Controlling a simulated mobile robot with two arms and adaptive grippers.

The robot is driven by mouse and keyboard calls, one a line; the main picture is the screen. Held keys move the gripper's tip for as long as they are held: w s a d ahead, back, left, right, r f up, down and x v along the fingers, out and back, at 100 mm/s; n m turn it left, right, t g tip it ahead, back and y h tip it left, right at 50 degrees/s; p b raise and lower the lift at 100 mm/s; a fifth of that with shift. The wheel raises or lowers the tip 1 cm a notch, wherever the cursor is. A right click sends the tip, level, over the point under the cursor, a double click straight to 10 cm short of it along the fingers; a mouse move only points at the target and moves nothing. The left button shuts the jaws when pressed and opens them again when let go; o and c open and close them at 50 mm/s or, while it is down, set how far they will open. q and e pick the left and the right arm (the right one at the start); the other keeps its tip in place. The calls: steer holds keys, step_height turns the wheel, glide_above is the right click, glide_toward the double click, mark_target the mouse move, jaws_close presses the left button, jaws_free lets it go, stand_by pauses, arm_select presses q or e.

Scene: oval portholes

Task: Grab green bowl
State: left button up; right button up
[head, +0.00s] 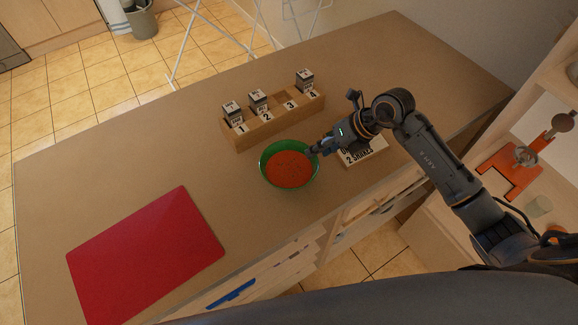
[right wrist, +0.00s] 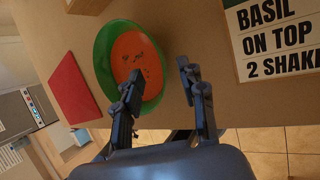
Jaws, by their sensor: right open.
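The green bowl (head: 265,178) stands on the counter and holds an orange-red filling (head: 289,168). My right gripper (head: 315,150) is at the bowl's right rim in the head view. In the right wrist view the bowl (right wrist: 103,62) lies ahead, with the filling (right wrist: 135,55) inside. There my right gripper (right wrist: 158,82) is open, its left finger over the bowl's near rim and its right finger outside it. I cannot tell whether either finger touches the rim. My left gripper is not in view.
A wooden rack (head: 270,128) with numbered slots and several small shakers stands behind the bowl. A sign (head: 366,154) reading "2 shakes" is right of it, beneath my right arm. A red mat (head: 145,255) lies at the left front.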

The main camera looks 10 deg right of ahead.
mark_target(289, 170)
steer(key=p+x, duration=0.2)
steer(key=x, duration=0.2)
steer(key=shift+s+a+f, duration=0.15)
steer(key=shift+a+f, duration=0.05)
steer(key=shift+f, duration=0.25)
jaws_close()
steer(key=shift+r, duration=0.1)
